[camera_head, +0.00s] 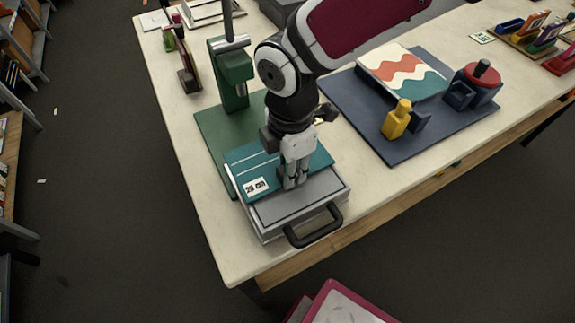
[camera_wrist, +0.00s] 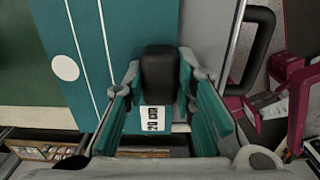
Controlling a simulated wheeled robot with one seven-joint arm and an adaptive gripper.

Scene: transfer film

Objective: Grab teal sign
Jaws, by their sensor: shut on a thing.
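The teal sign (camera_head: 240,160) is a flat panel with white stripes and a white label near its front left corner. It lies over a grey metal plate (camera_head: 300,205) in the head view. In the wrist view the teal sign (camera_wrist: 100,40) fills the upper left, with a white dot and stripes. My gripper (camera_wrist: 160,80) shows there with a dark block between its fingers.
A green press (camera_head: 232,75) stands just behind the sign. A black handle (camera_head: 314,227) juts out at the table's front edge. A dark blue board (camera_head: 375,130) to the right carries a wavy-patterned panel (camera_head: 402,70), a yellow piece (camera_head: 397,119) and a red-topped part (camera_head: 482,75).

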